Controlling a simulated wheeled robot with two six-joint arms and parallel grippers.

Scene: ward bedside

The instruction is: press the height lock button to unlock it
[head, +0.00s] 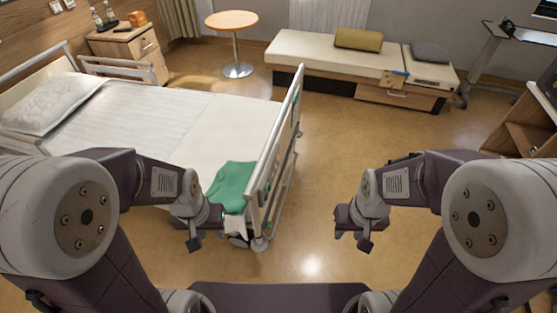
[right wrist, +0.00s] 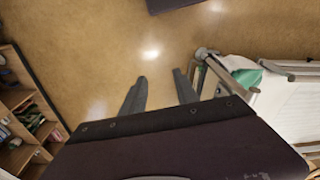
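The hospital bed (head: 190,130) stands at the left in the head view, its footboard (head: 277,150) seen nearly edge-on. I cannot make out a height lock button in either view. My left gripper (head: 205,235) is low beside the bed's foot end, near the green cloth; whether its fingers are apart is not clear. My right gripper (head: 357,232) is over open floor, to the right of the footboard and apart from it. In the right wrist view its two fingers (right wrist: 160,78) are spread with nothing between them.
A green cloth (head: 231,185) lies at the bed's foot end. A bench (head: 320,55) with cushions stands at the back, a round table (head: 232,20) left of it. Open shelves (head: 525,125) stand at the right. The floor (head: 350,130) between bed and shelves is clear.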

